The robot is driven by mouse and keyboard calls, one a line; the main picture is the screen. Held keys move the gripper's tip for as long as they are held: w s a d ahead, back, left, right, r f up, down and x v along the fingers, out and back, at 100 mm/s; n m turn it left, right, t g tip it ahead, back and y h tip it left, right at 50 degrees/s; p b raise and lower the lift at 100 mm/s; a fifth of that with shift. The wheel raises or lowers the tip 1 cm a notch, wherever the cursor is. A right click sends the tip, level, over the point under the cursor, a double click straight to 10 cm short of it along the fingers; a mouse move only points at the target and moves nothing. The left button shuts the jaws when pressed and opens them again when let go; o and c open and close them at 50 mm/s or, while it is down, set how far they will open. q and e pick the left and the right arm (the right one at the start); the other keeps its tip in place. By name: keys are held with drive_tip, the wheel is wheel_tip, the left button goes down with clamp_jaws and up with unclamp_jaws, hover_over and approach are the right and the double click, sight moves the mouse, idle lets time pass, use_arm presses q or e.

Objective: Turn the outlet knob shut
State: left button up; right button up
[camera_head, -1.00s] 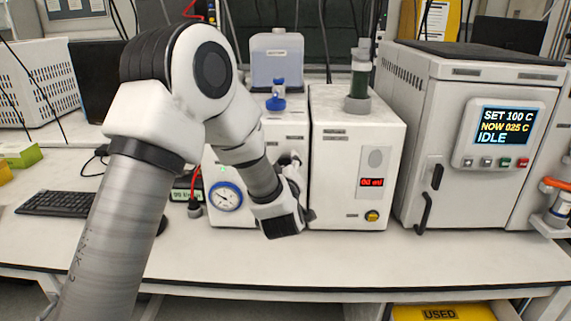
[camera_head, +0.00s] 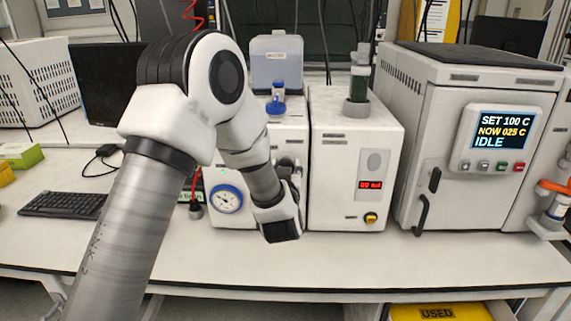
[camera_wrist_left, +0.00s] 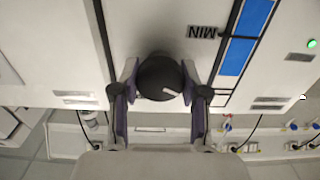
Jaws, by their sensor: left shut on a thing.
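The outlet knob (camera_wrist_left: 160,82) is round and black with a white pointer line, on a white front panel in the left wrist view. My left gripper (camera_wrist_left: 160,70) has one finger on each side of the knob and is shut on it. The pointer line is tilted, toward the lower right of that view. A "MIN" label (camera_wrist_left: 203,32) appears upside down beside a blue stripe. In the head view, my left gripper (camera_head: 287,172) is at the front of the white pump unit (camera_head: 285,130), and my wrist hides most of the knob. My right gripper is out of view.
A round blue-rimmed gauge (camera_head: 226,199) is left of my wrist. A large reactor cabinet (camera_head: 415,150) stands further right. The front of the bench (camera_head: 330,260) is clear.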

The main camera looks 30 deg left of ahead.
use_arm(q)
drive_tip(key=m+p, duration=0.1)
drive_tip(key=m, duration=0.1)
drive_tip(key=m+p, duration=0.1)
drive_tip(key=m, duration=0.1)
drive_tip(key=m+p, duration=0.1)
drive_tip(key=m, duration=0.1)
drive_tip(key=shift+r+m, duration=0.3)
drive_tip(key=m+p, duration=0.1)
drive_tip(key=m, duration=0.2)
drive_tip(key=shift+p, duration=0.4)
drive_tip(key=shift+w+d+f+m+p, duration=0.1)
drive_tip(key=shift+m+p, duration=0.5)
drive_tip(key=shift+m, duration=0.9)
drive_tip(key=o, duration=1.1)
drive_tip(key=shift+f, duration=0.15)
drive_tip(key=shift+o, duration=0.2)
